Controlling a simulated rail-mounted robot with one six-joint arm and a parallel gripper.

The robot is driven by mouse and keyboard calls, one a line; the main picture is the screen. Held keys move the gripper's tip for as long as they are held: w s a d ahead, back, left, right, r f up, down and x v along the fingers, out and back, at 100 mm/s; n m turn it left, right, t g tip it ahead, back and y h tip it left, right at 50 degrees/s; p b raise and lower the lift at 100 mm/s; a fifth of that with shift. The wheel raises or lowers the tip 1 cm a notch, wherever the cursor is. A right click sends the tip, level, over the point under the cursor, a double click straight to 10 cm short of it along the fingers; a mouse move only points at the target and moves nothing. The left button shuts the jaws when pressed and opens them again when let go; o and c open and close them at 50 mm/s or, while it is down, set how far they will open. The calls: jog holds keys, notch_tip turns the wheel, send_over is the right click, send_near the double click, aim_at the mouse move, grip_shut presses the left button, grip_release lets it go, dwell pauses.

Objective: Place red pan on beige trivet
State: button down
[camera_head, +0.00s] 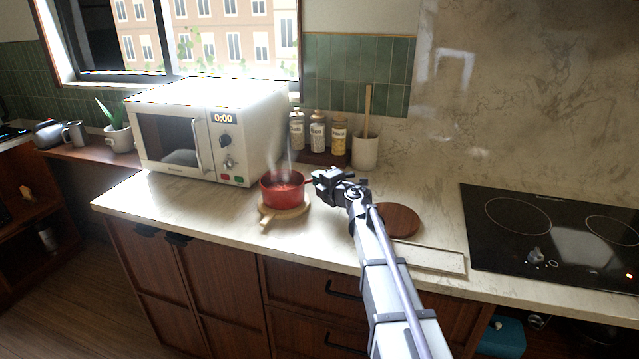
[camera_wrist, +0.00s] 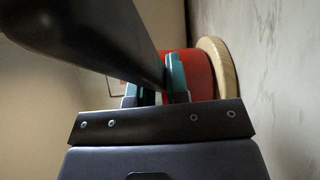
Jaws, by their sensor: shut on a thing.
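The red pan (camera_head: 281,190) is at the middle of the counter in the head view, upright, with steam above it. It is over the round beige trivet (camera_head: 268,212), whose rim and short handle show below it. In the wrist view the red pan (camera_wrist: 197,75) is beside the trivet's pale disc (camera_wrist: 218,68); I cannot tell whether they touch. My gripper (camera_head: 316,181) is at the pan's right side, shut on its handle. In the wrist view the fingers (camera_wrist: 155,85) close around the dark handle, which runs to the upper left.
A white microwave (camera_head: 205,130) stands behind and left of the pan. Spice jars (camera_head: 317,132) and a utensil crock (camera_head: 365,151) stand behind. A round brown board (camera_head: 400,220) and a pale flat slab (camera_head: 430,258) lie right of my arm. The black cooktop (camera_head: 550,232) is further right.

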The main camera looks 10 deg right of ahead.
jog(key=shift+f, duration=0.15)
jog(key=c, duration=1.1)
grip_release()
jog(key=shift+s+r, duration=0.1)
jog(key=shift+r, duration=0.2)
jog(key=p+v, duration=0.1)
jog(key=v, duration=1.1)
